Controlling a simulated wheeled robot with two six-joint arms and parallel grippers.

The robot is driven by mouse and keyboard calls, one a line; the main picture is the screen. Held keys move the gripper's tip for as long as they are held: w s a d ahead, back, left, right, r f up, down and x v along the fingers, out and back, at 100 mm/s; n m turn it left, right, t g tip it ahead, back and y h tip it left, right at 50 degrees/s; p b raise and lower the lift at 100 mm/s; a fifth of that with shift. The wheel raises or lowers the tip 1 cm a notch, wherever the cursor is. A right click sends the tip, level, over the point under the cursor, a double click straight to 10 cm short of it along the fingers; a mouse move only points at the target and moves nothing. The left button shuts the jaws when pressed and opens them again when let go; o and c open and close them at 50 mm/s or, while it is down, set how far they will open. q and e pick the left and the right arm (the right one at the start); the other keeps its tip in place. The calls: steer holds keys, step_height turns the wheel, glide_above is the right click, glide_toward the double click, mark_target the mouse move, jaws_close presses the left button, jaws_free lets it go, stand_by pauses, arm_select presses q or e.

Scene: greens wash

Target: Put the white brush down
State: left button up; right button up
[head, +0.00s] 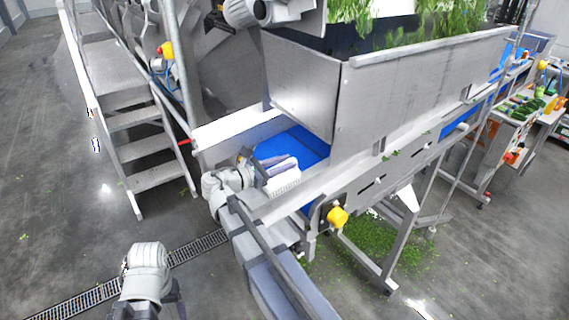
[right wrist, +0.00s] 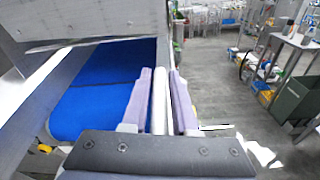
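The white brush (head: 286,181) is held in my right gripper (head: 276,170), over the near edge of the blue conveyor belt (head: 308,143). In the right wrist view, the two pale purple fingers (right wrist: 159,100) are closed on a narrow white part of the brush (right wrist: 160,98). The blue belt (right wrist: 105,88) lies left of the fingers there. I cannot tell whether the brush touches the belt or the metal frame. Of my left arm, only a light joint and dark parts show low in the head view; its fingertips are not visible.
A steel hopper (head: 305,84) with greens (head: 430,33) stands above the belt. A yellow-capped button (head: 337,216) sits on the frame. Metal stairs (head: 140,150) rise at left. Green scraps (head: 375,250) lie on the floor below. A table with vegetables (head: 520,108) stands at right.

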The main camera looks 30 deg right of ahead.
steer(key=o, duration=0.3)
steer(key=shift+r, duration=0.1)
steer(key=shift+r+p, duration=0.25)
steer(key=shift+p, duration=0.05)
steer(key=s+a+r+p, duration=0.1)
steer(key=a, duration=1.1)
steer(key=shift+r, duration=0.15)
steer(key=shift+s, duration=0.15)
steer(key=s+a+f+m+y, duration=0.3)
steer(key=s+a+f+y, duration=0.1)
steer(key=f, duration=0.3)
steer(key=s+a+f+m+y, duration=0.3)
steer(key=s+f+m+y, duration=0.1)
steer(key=f, duration=0.3)
steer(key=s+a+f+m+g+y, duration=0.1)
steer(key=s+a+f+m+y, duration=0.1)
steer(key=a, duration=0.4)
steer(key=s+a+f+m+g+y, duration=0.1)
steer(key=s+a+f+m+y, duration=0.2)
steer(key=s+a+m+y, duration=0.1)
steer(key=shift+s+a+f+y, duration=0.2)
steer(key=shift+s+a+y, duration=0.45)
steer(key=shift+a, duration=0.4)
